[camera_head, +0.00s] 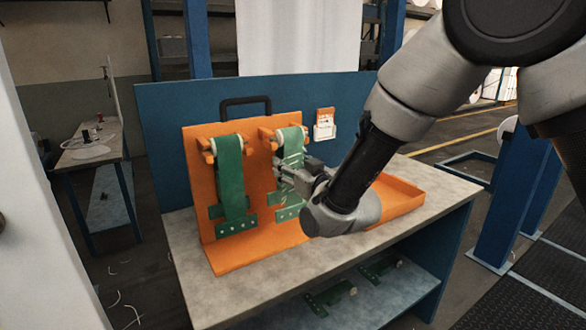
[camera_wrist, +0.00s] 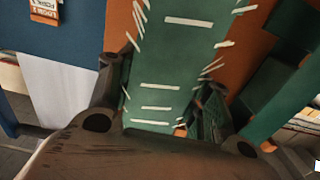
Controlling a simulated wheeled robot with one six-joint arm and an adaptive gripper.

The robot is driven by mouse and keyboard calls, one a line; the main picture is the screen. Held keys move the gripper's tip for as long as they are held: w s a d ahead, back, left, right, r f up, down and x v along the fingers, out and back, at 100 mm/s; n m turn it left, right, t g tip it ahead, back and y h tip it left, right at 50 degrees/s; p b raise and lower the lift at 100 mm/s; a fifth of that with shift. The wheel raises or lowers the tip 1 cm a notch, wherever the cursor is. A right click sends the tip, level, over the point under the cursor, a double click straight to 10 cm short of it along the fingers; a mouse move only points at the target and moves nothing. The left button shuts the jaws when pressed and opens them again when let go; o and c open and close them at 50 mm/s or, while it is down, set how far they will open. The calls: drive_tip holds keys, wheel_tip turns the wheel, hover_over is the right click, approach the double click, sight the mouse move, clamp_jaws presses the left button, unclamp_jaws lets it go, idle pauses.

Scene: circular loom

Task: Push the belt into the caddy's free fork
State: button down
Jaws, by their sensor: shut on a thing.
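The orange caddy (camera_head: 265,250) stands upright on the workbench with a dark handle on top. A plain green belt (camera_head: 231,180) hangs from its left fork (camera_head: 205,146). A second green belt (camera_head: 291,150), with white frayed threads, is at the right fork (camera_head: 268,134); I cannot tell how deeply it sits there. My gripper (camera_head: 292,178) is shut on this frayed belt in front of the caddy. In the wrist view the frayed belt (camera_wrist: 165,60) runs between the two dark fingers of my gripper (camera_wrist: 160,95). My wrist hides part of the caddy's right side.
An orange tray (camera_head: 400,188) lies on the workbench (camera_head: 335,248) right of the caddy. A blue panel (camera_head: 160,140) with an orange-and-white card holder (camera_head: 325,125) stands behind. Green pieces lie on the lower shelf (camera_head: 380,300). The bench's front strip is clear.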

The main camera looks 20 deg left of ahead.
drive_tip(key=shift+w+a, duration=0.45)
drive_tip(key=shift+a, duration=0.05)
drive_tip(key=c, duration=0.6)
unclamp_jaws()
drive_tip(key=shift+o, duration=0.2)
drive_tip(key=v, duration=1.1)
drive_tip(key=shift+s+d, duration=0.3)
